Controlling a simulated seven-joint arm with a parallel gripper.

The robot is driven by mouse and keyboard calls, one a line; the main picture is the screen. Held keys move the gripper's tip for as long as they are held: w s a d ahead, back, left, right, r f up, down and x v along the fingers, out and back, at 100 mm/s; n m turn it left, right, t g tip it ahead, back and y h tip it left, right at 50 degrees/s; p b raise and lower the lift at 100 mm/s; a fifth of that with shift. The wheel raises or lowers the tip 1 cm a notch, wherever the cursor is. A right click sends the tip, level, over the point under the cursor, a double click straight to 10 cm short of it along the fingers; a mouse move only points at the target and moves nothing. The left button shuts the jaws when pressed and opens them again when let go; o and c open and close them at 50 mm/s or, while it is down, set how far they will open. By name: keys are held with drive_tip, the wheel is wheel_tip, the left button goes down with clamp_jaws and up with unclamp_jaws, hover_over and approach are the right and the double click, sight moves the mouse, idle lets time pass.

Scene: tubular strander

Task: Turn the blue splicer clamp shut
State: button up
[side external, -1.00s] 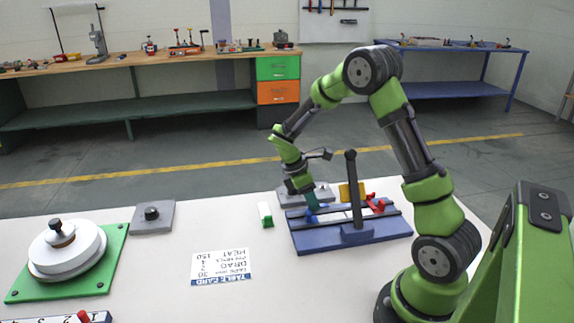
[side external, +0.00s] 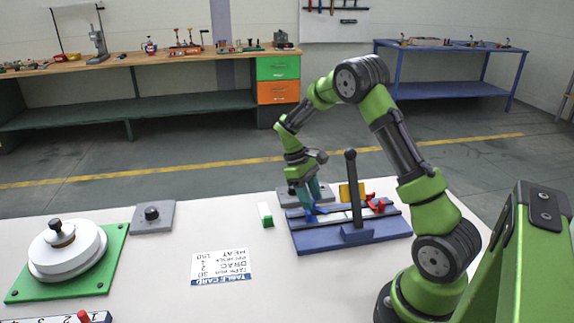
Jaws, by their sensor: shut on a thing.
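The splicer is a blue base (side external: 318,240) with dark rails and an upright black lever (side external: 352,180) at its front. The small blue clamp (side external: 310,217) is at the left end of the splicer. My gripper (side external: 312,205) points down over that end and is shut on the blue clamp, its teal fingers at the clamp's handle. The fingers partly hide the clamp, and its exact angle is too small to read. A red clamp (side external: 377,205) sits at the right end.
A yellow block (side external: 346,192) stands behind the lever. A table card (side external: 222,266), a grey plate with a black knob (side external: 152,214) and a white spool on a green plate (side external: 112,262) are farther left.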

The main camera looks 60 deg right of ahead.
drive_tip(key=m+y, duration=0.1)
drive_tip(key=m, duration=0.3)
drive_tip(key=shift+d+m+t+y, duration=0.15)
drive_tip(key=shift+m+t+y, duration=0.15)
drive_tip(key=shift+y, duration=0.1)
drive_tip(key=shift+m+t+y, duration=0.4)
drive_tip(key=shift+m+y, duration=0.4)
drive_tip(key=shift+m, duration=1.4)
drive_tip(key=o, duration=0.8)
drive_tip(key=v, duration=1.7)
drive_tip(key=shift+s+d, duration=0.1)
